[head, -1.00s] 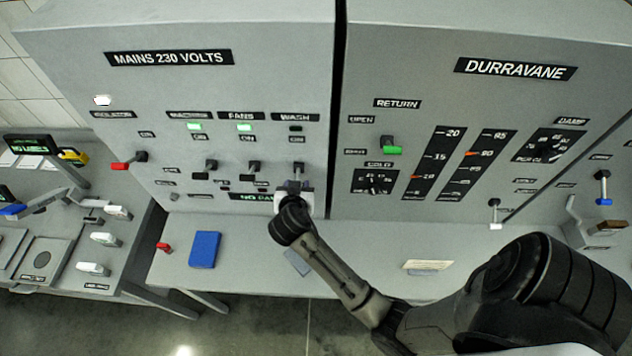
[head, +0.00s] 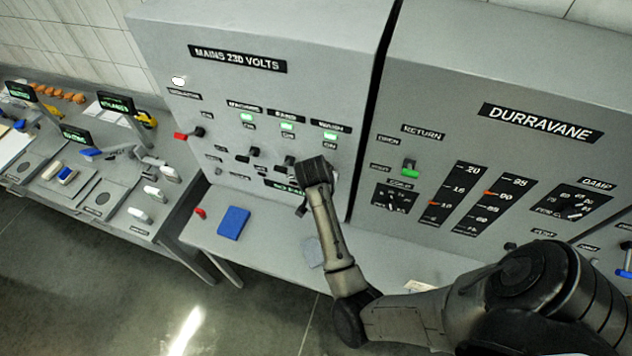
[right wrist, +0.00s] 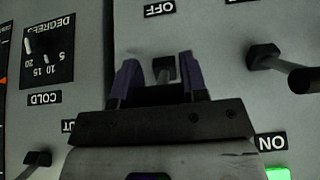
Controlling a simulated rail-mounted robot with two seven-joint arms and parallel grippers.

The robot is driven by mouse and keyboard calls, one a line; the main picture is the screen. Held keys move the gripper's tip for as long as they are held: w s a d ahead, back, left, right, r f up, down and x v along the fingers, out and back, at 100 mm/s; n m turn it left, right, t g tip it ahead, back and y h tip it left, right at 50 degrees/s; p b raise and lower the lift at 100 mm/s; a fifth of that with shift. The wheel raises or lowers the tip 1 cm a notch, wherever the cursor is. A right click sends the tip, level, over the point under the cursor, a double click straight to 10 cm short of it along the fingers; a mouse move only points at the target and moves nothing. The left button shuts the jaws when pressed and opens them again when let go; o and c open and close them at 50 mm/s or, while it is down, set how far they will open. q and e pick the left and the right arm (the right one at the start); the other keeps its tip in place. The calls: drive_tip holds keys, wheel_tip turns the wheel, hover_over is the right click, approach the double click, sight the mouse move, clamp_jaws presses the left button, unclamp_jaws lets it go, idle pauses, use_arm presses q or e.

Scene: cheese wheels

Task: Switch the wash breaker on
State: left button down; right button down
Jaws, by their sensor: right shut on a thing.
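The wash breaker lever (right wrist: 164,68) stands between the two purple fingers of my right gripper (right wrist: 160,78) in the right wrist view, and the gripper is shut on it. In the head view my right wrist covers this lever. The lamp under the WASH label (head: 330,135) glows green. The wash label (head: 331,125) is at the right end of the breaker row on the MAINS 230 VOLTS cabinet (head: 300,95). My left gripper is not in view.
The fans breaker (head: 289,161) is just left of my right wrist, and it shows close by in the right wrist view (right wrist: 265,55). A red-handled isolator (head: 188,134) is farther left. A blue book-like block (head: 234,222) lies on the shelf below. The DURRAVANE cabinet (head: 480,85) stands right.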

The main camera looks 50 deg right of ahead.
idle(0.4)
drive_tip(key=c, duration=0.6)
unclamp_jaws()
drive_tip(key=shift+c, duration=0.2)
drive_tip(key=shift+a+r, duration=0.25)
drive_tip(key=shift+r, duration=0.25)
drive_tip(key=b+v, duration=0.1)
drive_tip(key=v, duration=0.5)
drive_tip(key=shift+r+b, duration=0.2)
drive_tip(key=shift+b, duration=0.2)
drive_tip(key=shift+s, duration=0.15)
